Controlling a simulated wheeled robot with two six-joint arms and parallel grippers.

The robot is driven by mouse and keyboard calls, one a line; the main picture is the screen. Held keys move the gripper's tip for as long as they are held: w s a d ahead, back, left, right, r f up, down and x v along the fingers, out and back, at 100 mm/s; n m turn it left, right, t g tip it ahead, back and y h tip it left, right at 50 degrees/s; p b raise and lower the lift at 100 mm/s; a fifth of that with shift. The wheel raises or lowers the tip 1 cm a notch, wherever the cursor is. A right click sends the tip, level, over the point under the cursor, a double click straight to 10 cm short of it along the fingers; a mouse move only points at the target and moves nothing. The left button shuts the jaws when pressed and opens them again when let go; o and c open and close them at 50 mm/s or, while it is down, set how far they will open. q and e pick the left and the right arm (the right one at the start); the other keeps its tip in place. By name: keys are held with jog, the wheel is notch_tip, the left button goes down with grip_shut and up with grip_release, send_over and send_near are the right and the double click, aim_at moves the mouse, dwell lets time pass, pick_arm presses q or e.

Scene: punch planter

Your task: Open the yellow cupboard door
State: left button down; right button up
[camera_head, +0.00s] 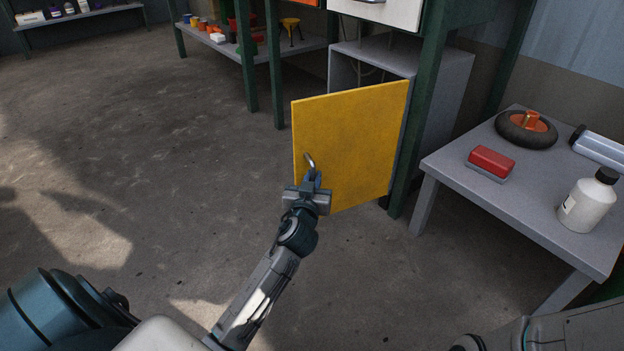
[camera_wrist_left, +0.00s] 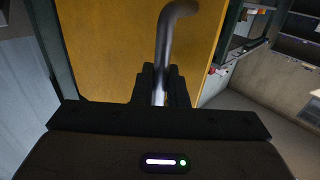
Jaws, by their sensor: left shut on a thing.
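The yellow cupboard door (camera_head: 350,140) stands partly open, swung out from the grey cupboard (camera_head: 450,90), whose interior shows above and behind it. The door also fills much of the left wrist view (camera_wrist_left: 110,50). A curved metal handle (camera_head: 309,161) sits near the door's left edge. My left gripper (camera_head: 311,180) is shut on the handle, which rises from between the dark fingers in the left wrist view (camera_wrist_left: 175,40). My right gripper is not in view; part of my right arm shows at the bottom right.
A grey table (camera_head: 450,165) at right holds a wheel (camera_head: 526,129), a red brush-like block (camera_head: 491,161) and a white bottle (camera_head: 588,200). A green table leg (camera_head: 416,130) stands beside the door. The floor to the left is clear.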

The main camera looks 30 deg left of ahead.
pick_arm(q)
jog(key=shift+d, duration=0.2)
jog(key=c, duration=1.5)
grip_release()
jog(key=shift+c, duration=0.2)
